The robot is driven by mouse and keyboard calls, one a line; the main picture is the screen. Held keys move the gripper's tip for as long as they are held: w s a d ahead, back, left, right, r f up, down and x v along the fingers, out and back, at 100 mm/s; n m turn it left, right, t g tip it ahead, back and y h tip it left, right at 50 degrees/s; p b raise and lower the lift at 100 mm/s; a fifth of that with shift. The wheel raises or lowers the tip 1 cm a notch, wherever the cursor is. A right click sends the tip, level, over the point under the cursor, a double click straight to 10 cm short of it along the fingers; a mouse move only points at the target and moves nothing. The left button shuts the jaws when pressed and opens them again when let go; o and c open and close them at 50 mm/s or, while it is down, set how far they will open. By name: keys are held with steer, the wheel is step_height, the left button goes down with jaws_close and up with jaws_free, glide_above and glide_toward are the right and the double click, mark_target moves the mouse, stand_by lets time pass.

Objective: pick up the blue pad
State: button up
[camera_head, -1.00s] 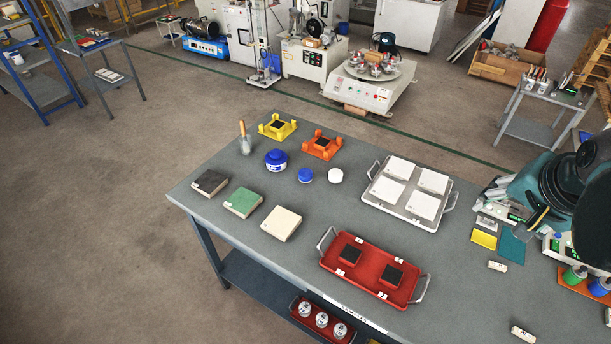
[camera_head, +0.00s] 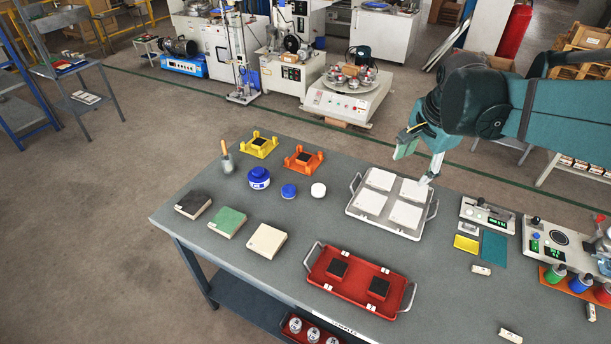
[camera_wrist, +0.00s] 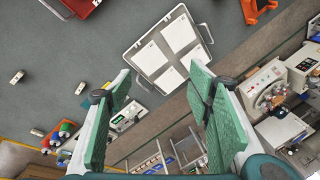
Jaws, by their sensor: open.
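The blue pad (camera_head: 494,249) is a flat teal-blue sheet lying on the grey table, right of a small yellow pad (camera_head: 466,243).
A metal tray (camera_head: 390,227) of white tiles stands left of the pads. Instruments (camera_head: 487,214) stand behind them and at right (camera_head: 549,242). A small white block (camera_head: 481,270) lies just in front. A red tray (camera_head: 329,288) is nearer the table's front.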

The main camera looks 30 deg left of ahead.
steer(key=w+a+f+m+g, duration=0.1)
steer(key=w+a+f, duration=0.1)
steer(key=a, duration=0.4)
steer(key=w+a+f+m, duration=0.1)
steer(key=w+a+f, duration=0.1)
steer(key=a, duration=0.4)
steer(key=m+g+h+p, duration=0.1)
steer(key=m+g+p, duration=0.1)
steer(key=m, duration=0.4)
glide_above(287, 188)
steer(key=d, duration=0.1)
steer(key=f, duration=1.9)
steer(key=shift+w+d, duration=0.1)
steer(key=shift+w, duration=0.25)
steer(key=shift+s+a+f, duration=0.2)
steer(key=shift+a+f, duration=0.2)
steer(key=shift+a, duration=0.05)
steer(key=shift+f, duration=0.1)
steer(key=shift+f, duration=1.15)
steer(key=shift+f, duration=0.1)
steer(key=shift+s+f, duration=0.15)
steer(key=shift+f, duration=2.35)
